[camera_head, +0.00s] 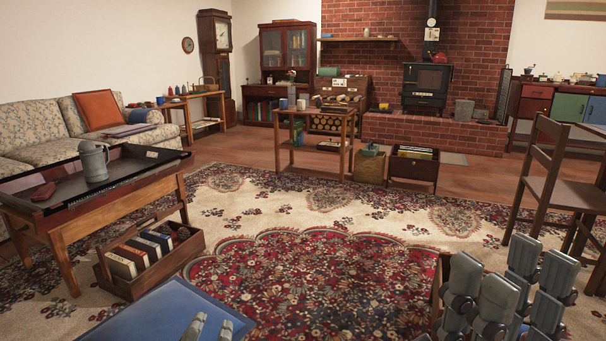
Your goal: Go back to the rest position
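My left gripper (208,327) shows only as two grey fingertips at the bottom edge, with a small gap between them. They overlap a flat blue surface (160,309); whether they touch it I cannot tell. The rest of this gripper is out of frame. My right gripper (524,290) is at the bottom right. Its several grey finger parts point upward and stand apart, and I see nothing held between them. Its palm and arm are out of frame.
A low table (53,218) with a grey jug (94,163) stands left, beside a wooden book crate (184,249). A wooden chair (543,186) stands right. A wooden edge (438,285) shows beside my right gripper. The patterned rug (310,262) is clear in the middle.

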